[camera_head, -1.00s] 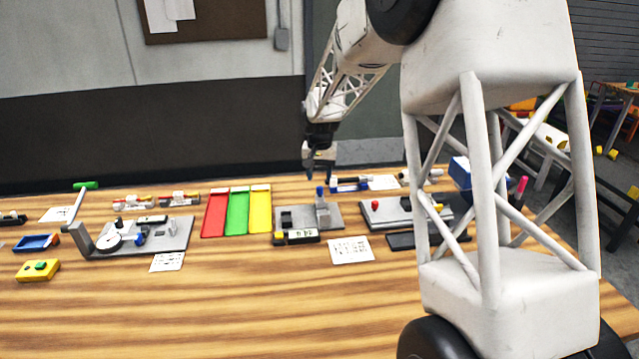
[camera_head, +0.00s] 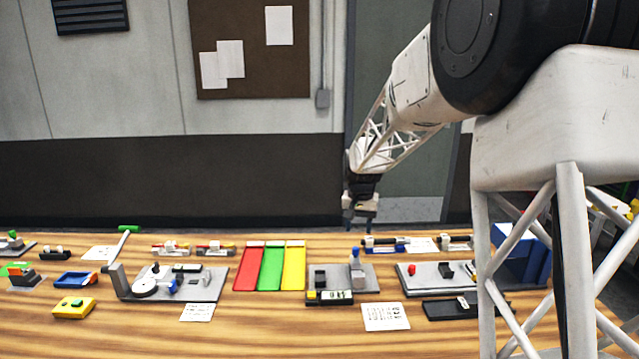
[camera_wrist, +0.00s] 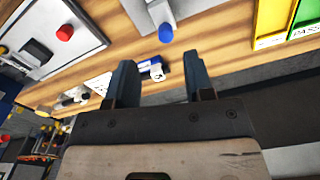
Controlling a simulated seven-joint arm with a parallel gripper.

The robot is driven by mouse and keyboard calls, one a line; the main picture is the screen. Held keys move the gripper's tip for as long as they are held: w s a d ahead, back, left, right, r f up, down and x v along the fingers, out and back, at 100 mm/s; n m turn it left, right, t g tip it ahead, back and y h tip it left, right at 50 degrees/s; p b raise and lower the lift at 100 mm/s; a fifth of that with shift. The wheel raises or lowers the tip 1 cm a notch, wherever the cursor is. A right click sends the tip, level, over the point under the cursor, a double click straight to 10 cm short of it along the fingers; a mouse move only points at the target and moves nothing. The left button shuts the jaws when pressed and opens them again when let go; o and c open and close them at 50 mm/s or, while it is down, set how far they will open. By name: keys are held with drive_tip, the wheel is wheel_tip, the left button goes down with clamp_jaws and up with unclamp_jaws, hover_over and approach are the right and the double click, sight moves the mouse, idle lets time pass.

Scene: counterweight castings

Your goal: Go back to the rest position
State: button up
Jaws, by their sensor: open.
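My gripper (camera_head: 360,217) hangs above the back of the wooden table, over the grey fixture plate (camera_head: 374,277) with a blue-topped post (camera_head: 356,262). Its two fingers are apart with nothing between them in the wrist view (camera_wrist: 160,85). The blue-topped post also shows beyond the fingers in the wrist view (camera_wrist: 165,32). My gripper is clear of the table and touches nothing that I can see.
Red, green and yellow trays (camera_head: 269,268) lie left of the gripper. A plate with a dial gauge (camera_head: 145,287) and a green-handled lever (camera_head: 128,229) stands further left. A plate with a red button (camera_head: 411,269) and a blue bin (camera_head: 520,258) are at right.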

drive_tip(key=s+d+r, duration=0.1)
drive_tip(key=s+r, duration=0.2)
drive_tip(key=s, duration=0.5)
drive_tip(key=s+d+r+n+t, duration=0.1)
drive_tip(key=s+r, duration=0.2)
drive_tip(key=s, duration=0.5)
drive_tip(key=s+d+r, duration=0.1)
drive_tip(key=s+r, duration=0.3)
drive_tip(key=s, duration=0.5)
drive_tip(key=s+f, duration=0.1)
drive_tip(key=s, duration=1.1)
drive_tip(key=s+d+f+n+t, duration=0.1)
drive_tip(key=s+f, duration=0.1)
drive_tip(key=s, duration=1)
drive_tip(key=shift+d+f+n, duration=0.25)
drive_tip(key=shift+n, duration=0.05)
